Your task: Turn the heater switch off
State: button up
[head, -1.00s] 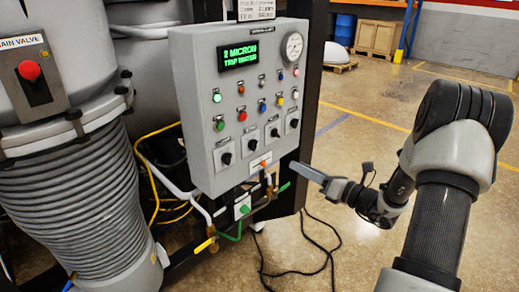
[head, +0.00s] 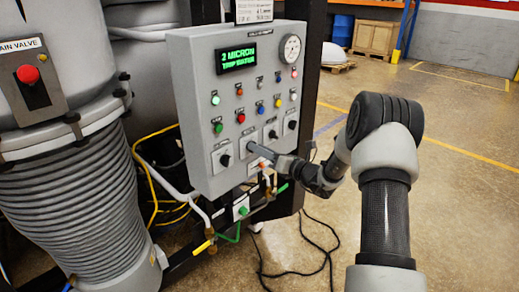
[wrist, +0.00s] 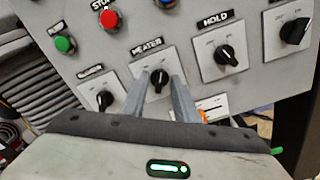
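The heater switch (wrist: 159,78) is a black rotary knob on a light plate, under a label reading HEATER in the wrist view. My gripper (wrist: 160,82) has its two grey fingers on either side of this knob, with a gap between them. I cannot tell whether the fingers touch the knob. In the head view my gripper (head: 252,146) reaches the lower row of the control panel (head: 190,110) and hides the heater knob.
Similar black knobs sit close by: one at left (wrist: 104,98) and the HOLD knob (wrist: 228,54) at right. Green (wrist: 65,44) and red (wrist: 108,19) buttons are above. A gauge (head: 290,48) and a green display (head: 236,58) top the panel. Cables lie on the floor.

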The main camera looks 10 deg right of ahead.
jog(key=shift+w+a, duration=0.15)
jog(key=shift+w, duration=0.1)
grip_shut()
